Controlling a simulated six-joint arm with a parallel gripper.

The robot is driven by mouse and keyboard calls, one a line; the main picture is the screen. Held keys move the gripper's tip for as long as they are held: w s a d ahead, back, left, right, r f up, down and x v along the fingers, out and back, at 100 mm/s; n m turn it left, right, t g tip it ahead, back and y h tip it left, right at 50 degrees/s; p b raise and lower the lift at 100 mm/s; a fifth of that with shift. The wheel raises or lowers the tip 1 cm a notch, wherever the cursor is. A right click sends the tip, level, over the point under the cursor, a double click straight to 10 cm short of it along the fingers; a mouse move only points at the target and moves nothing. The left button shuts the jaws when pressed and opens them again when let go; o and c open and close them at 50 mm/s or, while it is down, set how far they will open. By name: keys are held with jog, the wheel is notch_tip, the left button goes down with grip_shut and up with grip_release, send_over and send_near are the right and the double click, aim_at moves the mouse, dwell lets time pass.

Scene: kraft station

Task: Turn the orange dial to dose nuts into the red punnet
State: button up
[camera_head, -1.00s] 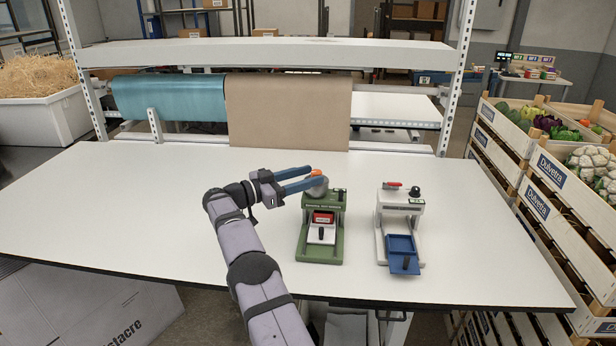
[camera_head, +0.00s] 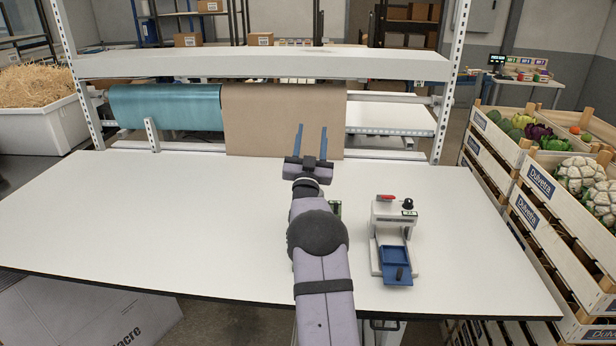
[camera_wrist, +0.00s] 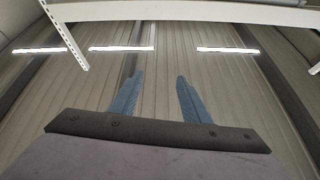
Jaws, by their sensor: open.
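My gripper (camera_head: 312,142) is raised above the table in the head view, its two blue fingers apart and empty, pointing up and away in front of the brown paper. In the wrist view my gripper (camera_wrist: 158,92) faces the ceiling and holds nothing. The green dispenser (camera_head: 335,209) is almost wholly behind my arm; only a small part shows at the arm's right side. The orange dial and the red punnet are hidden in the head view and do not show in the wrist view.
A white-and-grey dispenser (camera_head: 393,222) with a red lever, a black knob and a blue tray (camera_head: 396,262) stands to the right. A shelf beam (camera_head: 262,64) spans above the brown paper roll (camera_head: 284,118). Vegetable crates (camera_head: 540,190) line the right edge. The table's left half is clear.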

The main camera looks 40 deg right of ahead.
jog(key=s+f+n+y, duration=0.1)
jog(key=f+y, duration=0.1)
jog(key=s+a+f+n+y, duration=0.1)
jog(key=f+n+y, duration=0.1)
jog(key=f, duration=0.1)
jog(key=s+f+n+t+y, duration=0.1)
jog(key=f+y, duration=0.1)
jog(key=shift+s+a+f+n+y, duration=0.25)
jog(key=shift+s+a+n+y, duration=0.05)
jog(key=shift+s+y, duration=0.1)
jog(key=s+a+f+y, duration=0.1)
jog(key=f, duration=0.1)
jog(key=s+a+f+n+y, duration=0.1)
jog(key=f, duration=0.1)
jog(key=s+a+f+y, duration=0.1)
jog(key=f, duration=0.1)
jog(key=shift+s+a+n+g, duration=0.1)
jog(key=shift+s+n+g, duration=0.25)
jog(key=shift+n+g, duration=0.05)
jog(key=p+x, duration=0.4)
jog(key=x, duration=0.3)
jog(key=shift+w, duration=0.2)
jog(key=c, duration=1)
jog(key=shift+f, duration=0.1)
jog(key=shift+c, duration=0.2)
